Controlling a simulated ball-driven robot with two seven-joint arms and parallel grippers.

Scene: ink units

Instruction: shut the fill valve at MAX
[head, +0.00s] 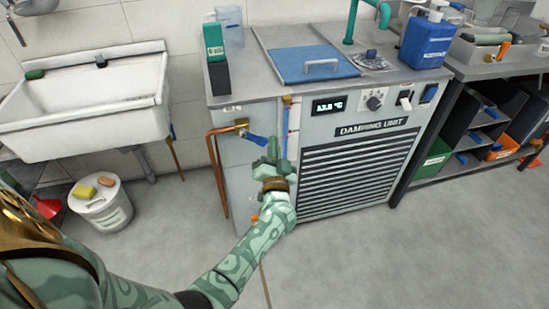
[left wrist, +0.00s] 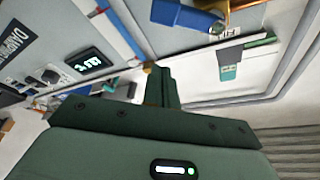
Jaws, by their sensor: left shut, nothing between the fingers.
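The fill valve has a brass body (head: 241,124) on the copper pipe and a blue lever (head: 256,140), on the front left of the damping unit. The lever also shows at the top of the left wrist view (left wrist: 188,14). A thin upright sight tube with blue in it (head: 286,125) is just right of the valve. A red mark (left wrist: 99,11) shows by the tube; no MAX lettering is readable. My left gripper (head: 272,143) is shut and empty, at the lever's right end in the head view. I cannot tell whether they touch. My right gripper is out of view.
The damping unit (head: 360,165) has a temperature display (head: 329,106), a knob (head: 374,102) and a blue lid (head: 316,63) on top. A sink (head: 85,95) and white bucket (head: 101,208) are left.

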